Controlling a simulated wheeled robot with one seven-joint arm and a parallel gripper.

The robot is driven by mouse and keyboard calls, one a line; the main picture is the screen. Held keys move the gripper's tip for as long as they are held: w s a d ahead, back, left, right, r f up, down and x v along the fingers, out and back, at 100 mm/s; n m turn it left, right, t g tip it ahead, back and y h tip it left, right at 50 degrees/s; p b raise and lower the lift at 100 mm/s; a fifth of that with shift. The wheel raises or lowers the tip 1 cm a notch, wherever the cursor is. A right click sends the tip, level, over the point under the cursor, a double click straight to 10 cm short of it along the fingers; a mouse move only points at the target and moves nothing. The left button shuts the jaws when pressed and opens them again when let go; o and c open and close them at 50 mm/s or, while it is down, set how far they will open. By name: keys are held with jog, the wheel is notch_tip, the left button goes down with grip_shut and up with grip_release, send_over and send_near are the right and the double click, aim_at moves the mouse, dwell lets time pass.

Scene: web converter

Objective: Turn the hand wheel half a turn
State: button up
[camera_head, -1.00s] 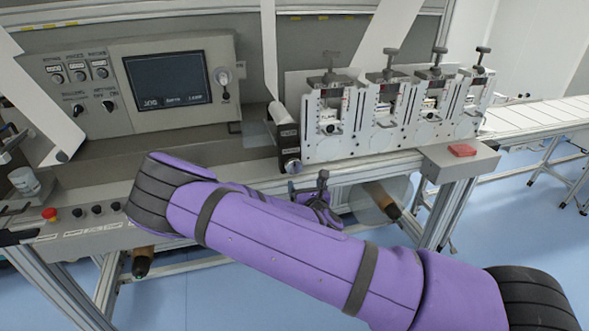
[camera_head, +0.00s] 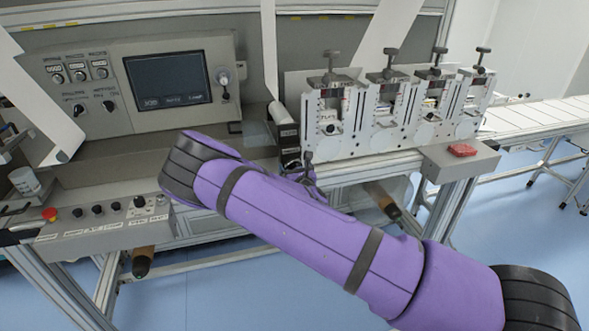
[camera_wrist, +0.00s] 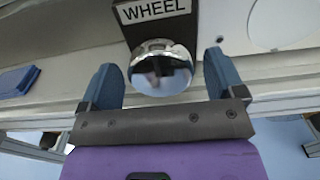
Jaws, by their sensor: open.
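The hand wheel (camera_wrist: 160,75) is a shiny, round chrome knob under a dark plate (camera_wrist: 155,14) lettered "WHEEL" in the wrist view. My gripper (camera_wrist: 161,66) is open, with one blue finger on each side of the knob. Gaps show between both fingers and the knob, so neither appears to touch it. I cannot tell how deep the knob sits between the fingertips. In the head view my purple arm crosses the front of the machine and ends below the dark block (camera_head: 287,138) left of the slitter units; the wheel is largely hidden there.
Several slitter units (camera_head: 330,110) with top knobs stand just right of the wheel. A control panel with a screen (camera_head: 168,78) is at left. A button box (camera_head: 100,232) sits at lower left.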

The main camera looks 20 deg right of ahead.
jog(key=shift+w, duration=0.1)
jog(key=c, duration=0.9)
jog(key=shift+m, duration=0.4)
